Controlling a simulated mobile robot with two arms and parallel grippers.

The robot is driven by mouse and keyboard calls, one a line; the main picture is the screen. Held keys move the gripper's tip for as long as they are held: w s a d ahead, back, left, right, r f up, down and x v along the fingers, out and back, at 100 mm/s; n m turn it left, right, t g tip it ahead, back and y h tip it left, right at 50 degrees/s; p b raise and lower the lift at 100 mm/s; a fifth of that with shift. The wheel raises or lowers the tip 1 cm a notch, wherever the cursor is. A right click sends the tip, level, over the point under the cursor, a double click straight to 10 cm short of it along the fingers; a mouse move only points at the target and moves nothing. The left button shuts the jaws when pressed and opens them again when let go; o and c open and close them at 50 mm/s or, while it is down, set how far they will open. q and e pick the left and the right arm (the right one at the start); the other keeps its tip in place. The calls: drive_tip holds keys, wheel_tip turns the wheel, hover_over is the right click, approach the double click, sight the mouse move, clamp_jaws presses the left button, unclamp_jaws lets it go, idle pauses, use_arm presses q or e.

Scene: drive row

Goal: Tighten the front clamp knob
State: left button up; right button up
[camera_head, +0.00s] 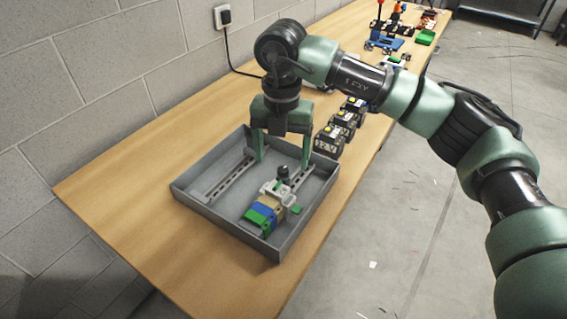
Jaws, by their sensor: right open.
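A black clamp knob (283,172) stands upright on a light grey clamp piece (274,189) inside a grey tray (188,201). Next to it lie a tan block (270,202), a blue block (263,212) and a green block (258,220). My right gripper (281,163) is open and points down over the tray, with its two green fingers apart. The knob shows between and just in front of the fingertips. I cannot tell whether a finger touches it. My left gripper is not in view.
The tray stands on a long wooden table (130,200) against a block wall. Several black battery-like boxes (329,140) stand behind the tray at right. Farther back are a blue item (384,43) and a green box (426,37). A cable runs from a wall socket (222,17).

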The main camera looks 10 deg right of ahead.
sight(282, 170)
drive_tip(key=shift+r+p, duration=1.05)
drive_tip(key=shift+r, duration=1.1)
drive_tip(key=shift+f, duration=0.1)
